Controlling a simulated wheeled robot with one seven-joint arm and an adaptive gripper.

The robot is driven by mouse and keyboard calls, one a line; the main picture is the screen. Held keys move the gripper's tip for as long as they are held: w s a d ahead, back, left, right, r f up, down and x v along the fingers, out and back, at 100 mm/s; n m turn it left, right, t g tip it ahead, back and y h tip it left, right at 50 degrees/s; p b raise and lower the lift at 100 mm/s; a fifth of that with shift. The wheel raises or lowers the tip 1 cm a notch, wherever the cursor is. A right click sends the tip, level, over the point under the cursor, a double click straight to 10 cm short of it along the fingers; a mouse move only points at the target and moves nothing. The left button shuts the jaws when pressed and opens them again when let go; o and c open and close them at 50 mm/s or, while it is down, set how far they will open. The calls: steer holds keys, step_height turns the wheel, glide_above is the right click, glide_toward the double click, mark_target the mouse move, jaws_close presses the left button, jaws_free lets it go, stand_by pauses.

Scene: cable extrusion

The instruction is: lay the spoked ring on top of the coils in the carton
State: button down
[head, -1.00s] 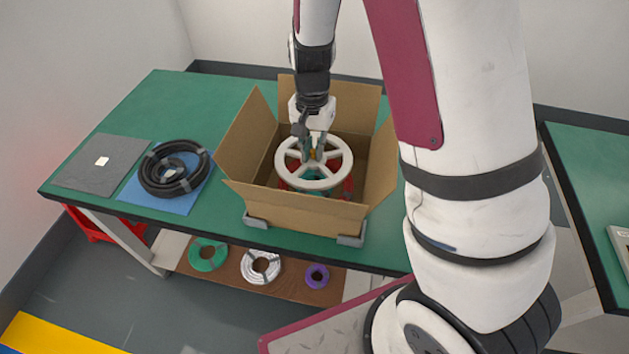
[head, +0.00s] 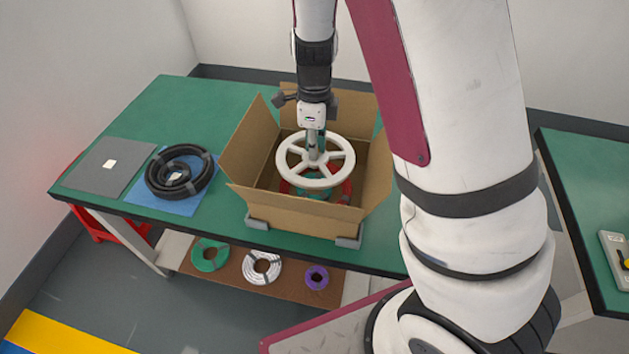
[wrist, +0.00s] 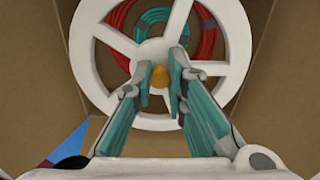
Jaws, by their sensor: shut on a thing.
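The spoked ring (head: 315,184) is a white wheel with several spokes, held roughly level over the open carton (head: 290,208). My gripper (head: 316,154) is above its middle, fingers pointing down. In the wrist view the teal-padded fingers (wrist: 164,72) are closed at the hub, with an orange knob (wrist: 158,76) between them. Beneath the ring lie a red coil (head: 346,188) and a teal coil (head: 306,192), also visible through the spokes as red (wrist: 207,38) and teal (wrist: 152,24). The ring hides much of the coils; whether it touches them I cannot tell.
The carton's flaps stand open and outward on the green table (head: 215,105). Left of it are a black coil (head: 160,190) on a blue sheet and a grey panel (head: 95,178). Several coils lie on the shelf below. Another green table (head: 580,190) is at right.

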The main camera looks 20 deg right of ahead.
step_height(320, 180, down, 9)
steer(key=shift+f+b, duration=0.15)
steer(key=shift+b, duration=0.25)
steer(key=shift+f, duration=0.6)
steer(key=c, duration=1.6)
jaws_free()
